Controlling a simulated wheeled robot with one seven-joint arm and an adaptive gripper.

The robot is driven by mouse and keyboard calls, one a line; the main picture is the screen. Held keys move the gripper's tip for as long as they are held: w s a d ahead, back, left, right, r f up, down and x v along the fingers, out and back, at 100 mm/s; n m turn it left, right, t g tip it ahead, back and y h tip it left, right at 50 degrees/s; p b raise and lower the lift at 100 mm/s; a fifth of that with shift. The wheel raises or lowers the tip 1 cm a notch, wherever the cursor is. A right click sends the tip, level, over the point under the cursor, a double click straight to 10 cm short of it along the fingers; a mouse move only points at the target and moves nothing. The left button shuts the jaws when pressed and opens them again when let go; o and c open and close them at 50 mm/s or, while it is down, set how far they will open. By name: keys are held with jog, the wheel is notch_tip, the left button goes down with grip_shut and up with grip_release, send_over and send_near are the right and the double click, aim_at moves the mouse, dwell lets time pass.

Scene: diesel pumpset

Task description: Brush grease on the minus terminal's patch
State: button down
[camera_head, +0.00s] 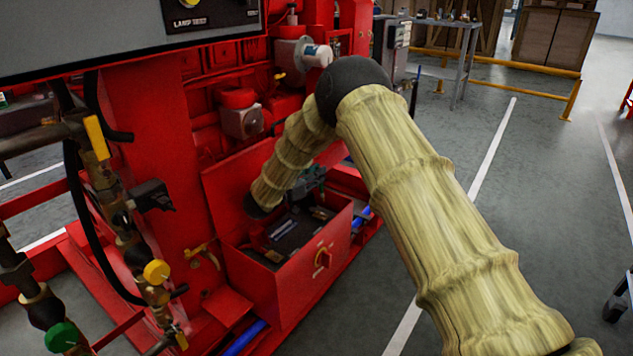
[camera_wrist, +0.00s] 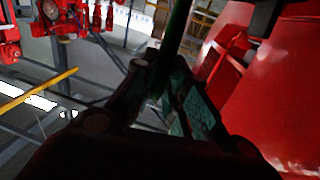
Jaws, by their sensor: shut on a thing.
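The open red battery box (camera_head: 262,290) stands at the foot of the red pumpset, with a dark battery (camera_head: 287,232) inside. The minus terminal and its patch are too small or hidden to make out. My gripper (camera_wrist: 165,88) is shut on a thin dark green stick (camera_wrist: 178,38), which looks like the handle of the brush. Its bristles cannot be made out. In the head view, a dark greenish shape just right of my wrist, above the box's back part, looks like my gripper, partly hidden by my arm.
A grey control panel (camera_head: 95,35) overhangs at upper left.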

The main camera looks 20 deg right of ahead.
jog(key=shift+s+d+r+p, duration=0.1)
jog(key=shift+d+r+p, duration=0.25)
jog(key=shift+r, duration=0.15)
jog(key=shift+d+r+p, duration=0.25)
jog(key=shift+r+p, duration=0.05)
jog(key=shift+r, duration=0.2)
jog(key=shift+r+p, duration=1.25)
jog(key=shift+r, duration=0.4)
jog(key=shift+a+f, duration=0.1)
